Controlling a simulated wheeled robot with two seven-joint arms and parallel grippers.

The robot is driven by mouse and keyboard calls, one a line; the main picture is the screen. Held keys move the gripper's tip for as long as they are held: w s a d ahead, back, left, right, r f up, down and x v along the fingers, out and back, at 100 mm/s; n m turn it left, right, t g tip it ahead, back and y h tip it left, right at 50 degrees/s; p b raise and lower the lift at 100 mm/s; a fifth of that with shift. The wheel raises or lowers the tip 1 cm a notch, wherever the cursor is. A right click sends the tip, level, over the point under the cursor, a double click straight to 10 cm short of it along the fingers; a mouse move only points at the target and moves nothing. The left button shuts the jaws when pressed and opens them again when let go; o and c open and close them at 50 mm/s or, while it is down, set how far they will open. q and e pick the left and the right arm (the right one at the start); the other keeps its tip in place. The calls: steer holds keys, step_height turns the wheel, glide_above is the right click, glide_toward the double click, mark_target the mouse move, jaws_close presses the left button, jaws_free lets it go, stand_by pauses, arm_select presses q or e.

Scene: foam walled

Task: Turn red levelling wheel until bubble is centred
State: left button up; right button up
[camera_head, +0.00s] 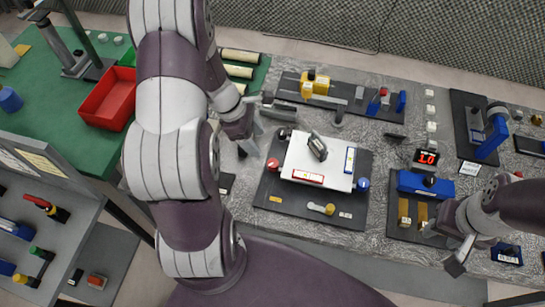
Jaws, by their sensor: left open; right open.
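A white levelling plate (315,150) sits on a dark base board (290,207). A red levelling wheel (272,163) is at its left corner and a blue wheel (363,185) at its right corner. A red-framed vial (301,177) lies along the front edge and a blue-framed vial (350,160) along the right edge. The bubbles are too small to tell. My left gripper (256,137) is open and empty, just above and left of the red wheel, apart from it in the picture. My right gripper (449,248) is open, away to the right by a blue fixture (426,185).
A dark upright piece (317,147) stands on the plate. A brass-coloured part (323,208) lies on the board in front. A red bin (108,98) stands on the green table at left. Grey worktop is bare between the plate and the blue fixture.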

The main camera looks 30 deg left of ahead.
mark_target(272, 162)
arm_select(q)
steer(key=x, duration=1)
steer(key=shift+f, duration=0.45)
steer(key=shift+d+f, duration=0.15)
steer(key=shift+d, duration=0.1)
steer(key=shift+a, duration=0.1)
steer(key=shift+c, duration=0.2)
steer(key=c, duration=1)
